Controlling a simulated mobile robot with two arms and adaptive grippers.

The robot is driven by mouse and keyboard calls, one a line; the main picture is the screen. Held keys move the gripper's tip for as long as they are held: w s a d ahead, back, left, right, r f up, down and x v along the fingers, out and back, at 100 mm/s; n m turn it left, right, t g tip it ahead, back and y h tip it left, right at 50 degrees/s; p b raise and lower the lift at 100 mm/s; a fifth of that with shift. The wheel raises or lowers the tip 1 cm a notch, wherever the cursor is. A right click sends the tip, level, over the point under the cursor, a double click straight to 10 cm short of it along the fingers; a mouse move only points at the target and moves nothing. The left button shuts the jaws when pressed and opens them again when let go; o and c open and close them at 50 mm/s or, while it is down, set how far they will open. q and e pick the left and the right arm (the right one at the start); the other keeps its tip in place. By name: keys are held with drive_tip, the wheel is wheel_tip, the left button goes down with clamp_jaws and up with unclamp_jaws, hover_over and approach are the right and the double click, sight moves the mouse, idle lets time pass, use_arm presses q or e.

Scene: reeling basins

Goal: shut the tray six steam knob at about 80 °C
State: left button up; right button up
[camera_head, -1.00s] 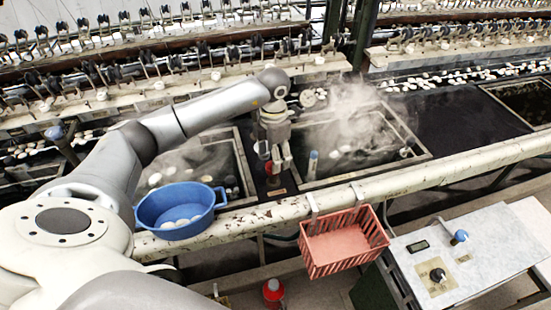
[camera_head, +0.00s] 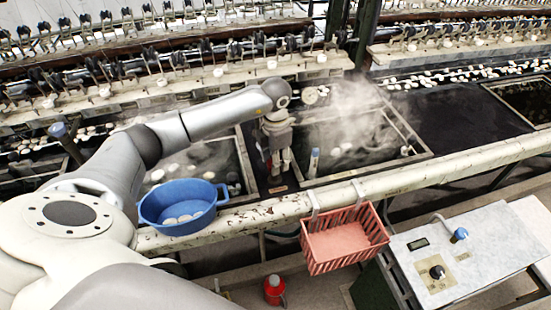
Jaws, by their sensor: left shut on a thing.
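My left gripper (camera_head: 277,166) reaches down to the dark strip between two water basins. Its fingers are shut on the small red steam knob (camera_head: 270,166), which they mostly hide. The steaming basin (camera_head: 425,152) to the right of the gripper has white cocoons afloat in its water. A blue-topped upright stick, perhaps a thermometer (camera_head: 314,163), stands at that basin's left edge; no reading is legible. A small label plate (camera_head: 278,190) lies just below the knob. My right gripper is out of view.
A blue bowl (camera_head: 150,212) with pale cocoons rests by the worn rail (camera_head: 262,213). A red basket (camera_head: 340,262) hangs from the rail. A control panel (camera_head: 490,265) with a dial and small display is at lower right. A red flask (camera_head: 274,290) stands below.

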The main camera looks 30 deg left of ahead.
use_arm(q)
drive_tip(key=shift+f+m+b, duration=0.1)
drive_tip(key=shift+m+b, duration=0.5)
drive_tip(key=shift+b, duration=0.1)
drive_tip(key=shift+f+m+b, duration=0.1)
drive_tip(key=shift+m+b, duration=1)
drive_tip(key=m+b, duration=0.3)
drive_tip(key=m, duration=0.1)
drive_tip(key=shift+r+m+b, duration=0.2)
drive_tip(key=shift+m+b, duration=0.45)
drive_tip(key=shift+m, duration=0.25)
drive_tip(key=o, duration=1)
